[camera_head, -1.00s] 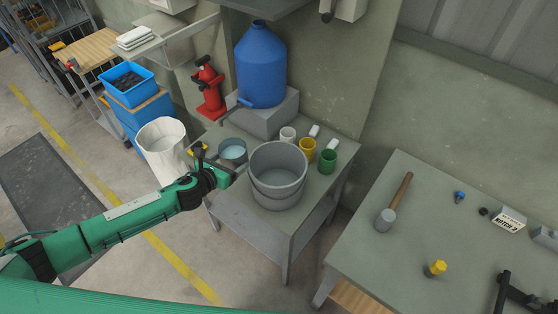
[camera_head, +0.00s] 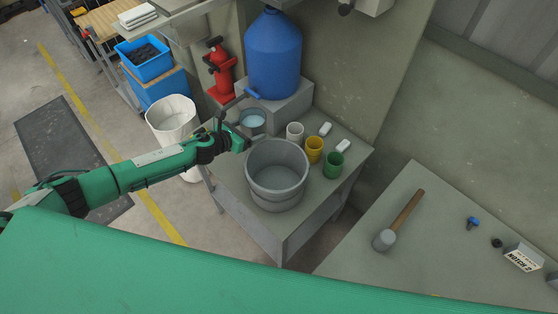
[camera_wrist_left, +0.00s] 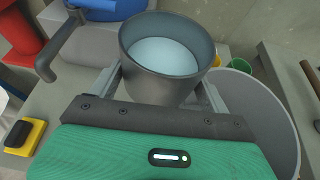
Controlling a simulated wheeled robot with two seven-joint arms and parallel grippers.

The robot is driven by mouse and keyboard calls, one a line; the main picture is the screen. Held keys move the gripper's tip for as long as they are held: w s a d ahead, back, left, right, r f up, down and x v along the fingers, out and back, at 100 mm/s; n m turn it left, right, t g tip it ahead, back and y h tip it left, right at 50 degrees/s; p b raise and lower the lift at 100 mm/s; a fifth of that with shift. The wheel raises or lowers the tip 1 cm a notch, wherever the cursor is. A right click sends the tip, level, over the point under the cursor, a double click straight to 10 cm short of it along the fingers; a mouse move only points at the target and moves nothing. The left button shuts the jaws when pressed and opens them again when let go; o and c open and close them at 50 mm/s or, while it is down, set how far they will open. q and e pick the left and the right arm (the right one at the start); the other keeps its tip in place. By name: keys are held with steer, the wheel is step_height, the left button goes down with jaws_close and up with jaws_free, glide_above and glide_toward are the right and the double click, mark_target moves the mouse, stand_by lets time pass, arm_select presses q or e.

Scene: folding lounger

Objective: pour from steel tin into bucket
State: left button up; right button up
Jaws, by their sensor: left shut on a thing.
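The steel tin (camera_head: 253,121) is a grey metal can with pale blue liquid in it. It fills the top of the left wrist view (camera_wrist_left: 168,88), about upright. My left gripper (camera_head: 236,137) is shut on the tin, with a finger on each side of it in the left wrist view (camera_wrist_left: 164,92). The bucket (camera_head: 277,175) is a large grey pail on the small table, just right of and nearer than the tin. It also shows at the right of the left wrist view (camera_wrist_left: 262,112). The bucket's visible inside looks empty. My right gripper is not in view.
A blue water jug (camera_head: 273,55) stands on a grey block behind the tin. White (camera_head: 295,131), yellow (camera_head: 314,149) and green (camera_head: 333,165) cups stand right of the bucket. A mallet (camera_head: 399,220) lies on the right table. A white bin (camera_head: 171,118) stands left.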

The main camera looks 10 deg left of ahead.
mark_target(255, 134)
arm_select(q)
steer(key=shift+r, duration=0.1)
steer(key=shift+s+d+r, duration=0.1)
steer(key=shift+s+d, duration=0.1)
steer(key=shift+d, duration=0.1)
steer(key=shift+s+d+r+m+t+y, duration=0.2)
steer(key=shift+m+t+y, duration=0.1)
steer(key=shift+m+t, duration=0.15)
steer(key=shift+s+d+r+m+t, duration=0.35)
steer(key=shift+s+d+m+t, duration=0.15)
steer(key=shift+m, duration=0.45)
steer(key=shift+s+f+t, duration=0.15)
steer(key=shift+s+t, duration=0.05)
steer(key=shift+t, duration=0.05)
steer(key=shift+d+m, duration=0.1)
steer(key=shift+m, duration=0.2)
steer(key=shift+y, duration=0.3)
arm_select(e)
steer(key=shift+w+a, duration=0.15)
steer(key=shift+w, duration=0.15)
arm_select(q)
steer(key=shift+s+d+f, duration=0.1)
steer(key=shift+s+d, duration=0.05)
steer(key=shift+s, duration=0.05)
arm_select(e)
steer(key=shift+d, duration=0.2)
